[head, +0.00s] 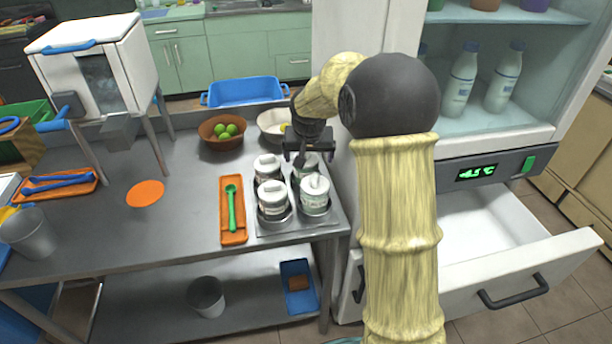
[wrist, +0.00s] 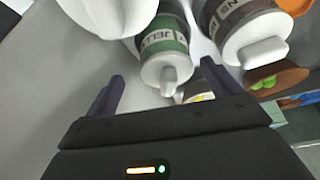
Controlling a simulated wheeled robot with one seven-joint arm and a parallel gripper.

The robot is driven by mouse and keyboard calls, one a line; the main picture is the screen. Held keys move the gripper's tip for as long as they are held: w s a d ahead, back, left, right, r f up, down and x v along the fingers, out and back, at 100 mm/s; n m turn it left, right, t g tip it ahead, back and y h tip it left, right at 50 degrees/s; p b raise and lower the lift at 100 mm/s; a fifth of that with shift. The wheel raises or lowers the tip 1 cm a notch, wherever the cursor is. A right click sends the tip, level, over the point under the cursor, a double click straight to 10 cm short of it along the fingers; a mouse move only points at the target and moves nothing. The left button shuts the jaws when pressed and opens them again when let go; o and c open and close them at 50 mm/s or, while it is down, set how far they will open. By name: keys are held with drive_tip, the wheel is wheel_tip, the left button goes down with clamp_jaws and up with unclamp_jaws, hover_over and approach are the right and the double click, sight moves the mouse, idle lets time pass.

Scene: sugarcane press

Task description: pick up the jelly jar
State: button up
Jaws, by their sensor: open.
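In the wrist view, the jelly jar (wrist: 165,48) has a green label reading "JELLY" and a pale lid with a knob. It lies ahead of the gap between my fingers, apart from them as far as I can see. My gripper (wrist: 163,78) is open with nothing between its fingers. In the head view, my gripper (head: 304,155) hangs over the back right of a group of white-lidded jars in a metal rack (head: 296,228). It partly hides the back right jar (head: 307,167). I cannot tell from the head view which jar is the jelly.
Another jar (wrist: 245,28) stands close beside the jelly jar, and a white lid (wrist: 105,15) is near. A brown bowl of limes (head: 222,131) and a pale bowl (head: 271,124) stand behind the rack. An orange tray with a green spoon (head: 233,210) lies left. The fridge is right.

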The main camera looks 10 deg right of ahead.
drive_tip(key=shift+f, duration=0.1)
drive_tip(key=x, duration=0.5)
drive_tip(key=shift+w+a, duration=0.3)
idle(0.4)
drive_tip(key=c, duration=1.4)
drive_tip(key=shift+o, duration=0.2)
wheel_tip(320, 180, up, 10)
drive_tip(key=shift+r+p, duration=0.1)
drive_tip(key=shift+p, duration=0.4)
